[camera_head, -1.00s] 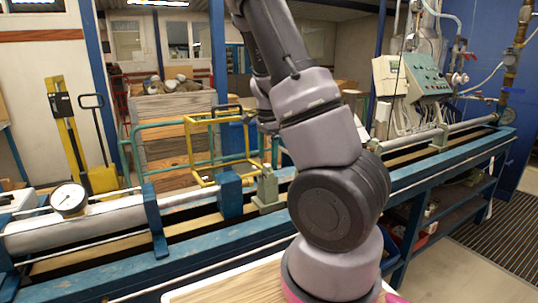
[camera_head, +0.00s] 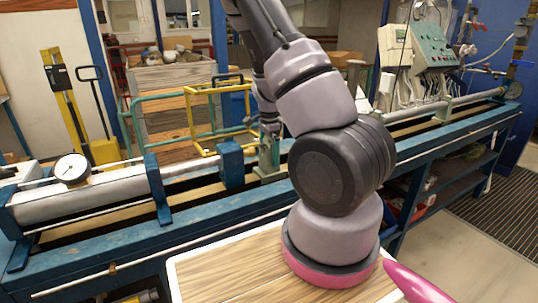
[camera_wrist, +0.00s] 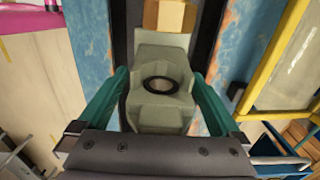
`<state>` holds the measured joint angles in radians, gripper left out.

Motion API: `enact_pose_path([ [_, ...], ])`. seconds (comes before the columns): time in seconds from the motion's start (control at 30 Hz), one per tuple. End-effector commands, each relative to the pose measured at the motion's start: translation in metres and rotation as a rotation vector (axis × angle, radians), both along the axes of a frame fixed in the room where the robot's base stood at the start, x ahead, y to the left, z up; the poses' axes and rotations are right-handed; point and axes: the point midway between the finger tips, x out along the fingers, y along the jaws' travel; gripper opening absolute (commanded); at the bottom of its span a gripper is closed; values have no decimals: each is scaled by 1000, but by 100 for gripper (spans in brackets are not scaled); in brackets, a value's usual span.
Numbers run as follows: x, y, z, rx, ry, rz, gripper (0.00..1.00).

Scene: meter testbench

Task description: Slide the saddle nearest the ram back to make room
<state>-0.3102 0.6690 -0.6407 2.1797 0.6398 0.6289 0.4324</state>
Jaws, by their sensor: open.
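The saddle nearest the ram is a grey-green block (camera_head: 270,166) on the bench rails, just right of the ram's blue end block (camera_head: 231,166). In the wrist view the saddle (camera_wrist: 160,108) fills the middle, with a dark ring on its top. My gripper (camera_wrist: 160,76) is open, with one teal finger on each side of the saddle. I cannot tell whether either finger touches it. In the head view my gripper (camera_head: 268,132) is at the saddle's top, partly hidden by my arm. The ram's grey cylinder (camera_head: 110,199) lies at the left.
The blue bench rail (camera_head: 210,226) runs along the front. A dial gauge (camera_head: 72,169) sits on the cylinder. A yellow frame (camera_head: 204,128) stands behind the bench. A control box (camera_head: 430,47) stands at the back right. A wooden block (camera_wrist: 170,16) lies beyond the saddle in the wrist view.

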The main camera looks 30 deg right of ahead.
Motion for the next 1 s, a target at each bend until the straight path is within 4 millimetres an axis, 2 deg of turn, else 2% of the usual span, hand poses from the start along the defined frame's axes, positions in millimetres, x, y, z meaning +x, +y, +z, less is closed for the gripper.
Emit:
enact_pose_path([
  [0.33,0,0,-4,0,0,0,100],
  [0.37,0,0,-4,0,0,0,96],
  [0.4,0,0,-4,0,0,0,81],
  [0.57,0,0,-4,0,0,0,20],
  [0.6,0,0,-4,0,0,0,4],
  [0.63,0,0,-4,0,0,0,0],
  [1.0,2,-1,-4,0,-1,0,0],
])
